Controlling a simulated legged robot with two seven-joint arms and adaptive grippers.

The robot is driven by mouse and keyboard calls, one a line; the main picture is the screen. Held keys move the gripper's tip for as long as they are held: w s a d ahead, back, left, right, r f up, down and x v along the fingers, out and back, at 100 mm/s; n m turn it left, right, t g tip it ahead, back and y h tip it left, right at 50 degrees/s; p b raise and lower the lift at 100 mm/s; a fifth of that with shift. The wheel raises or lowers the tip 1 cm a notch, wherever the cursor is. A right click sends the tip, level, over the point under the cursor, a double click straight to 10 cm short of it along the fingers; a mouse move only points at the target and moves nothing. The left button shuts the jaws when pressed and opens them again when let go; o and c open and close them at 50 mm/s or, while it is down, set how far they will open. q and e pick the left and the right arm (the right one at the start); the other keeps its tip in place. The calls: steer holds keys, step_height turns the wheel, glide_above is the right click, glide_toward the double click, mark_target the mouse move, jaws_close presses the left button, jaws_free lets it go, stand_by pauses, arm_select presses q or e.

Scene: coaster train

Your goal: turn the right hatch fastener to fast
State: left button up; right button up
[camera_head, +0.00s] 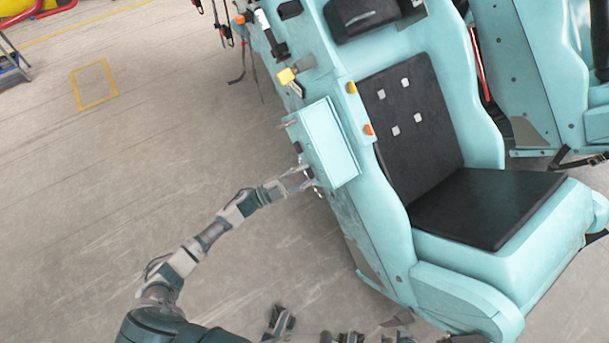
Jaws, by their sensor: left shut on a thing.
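The light-blue hatch (328,142) is a box-like panel on the side of the teal coaster car (385,215). A small fastener (289,123) shows at its upper left edge. My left gripper (307,179) reaches in from the lower left and is shut at the hatch's lower left edge, on the right hatch fastener. The fingers mostly hide this fastener, and its turn position cannot be read. At the bottom edge, a dark piece that looks like my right gripper (280,321) shows in part; its jaws are unclear.
A black padded seat (480,205) fills the car to the right of the hatch. A yellow-topped handle (287,76) and an orange button (369,130) are near the hatch. Straps and cables hang at the car's upper left. The floor (150,150) on the left is clear.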

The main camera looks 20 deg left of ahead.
arm_select(q)
steer(key=shift+f, duration=0.35)
steer(key=o, duration=1.1)
steer(key=shift+o, duration=0.2)
steer(key=shift+a+r, duration=0.1)
steer(key=v, duration=1.2)
steer(key=shift+w+a, duration=0.1)
